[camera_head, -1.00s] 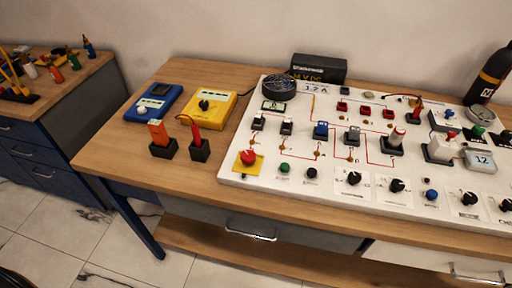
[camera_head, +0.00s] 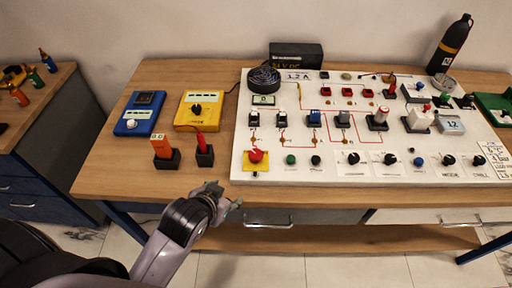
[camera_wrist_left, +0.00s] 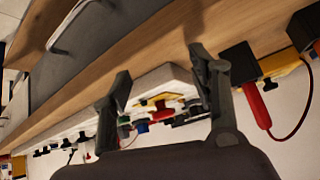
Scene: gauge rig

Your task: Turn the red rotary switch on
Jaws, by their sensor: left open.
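The red rotary switch (camera_head: 256,155) sits on a yellow plate (camera_head: 250,167) at the front left corner of the white panel (camera_head: 330,180). My left gripper (camera_head: 224,196) is just in front of the table's front edge, to the left of the switch and nearer to me, apart from it. In the left wrist view my left gripper (camera_wrist_left: 160,65) is open and empty. The red switch (camera_wrist_left: 161,104) shows small between its fingers, farther off, beside the yellow plate. My right gripper is in neither view.
A black holder with an orange tester (camera_head: 162,147) and one with a red probe (camera_head: 203,142) stand left of the panel. Blue (camera_head: 140,113) and yellow (camera_head: 198,110) meters lie behind them. A green button (camera_head: 291,159) is right of the switch. Table front left is clear.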

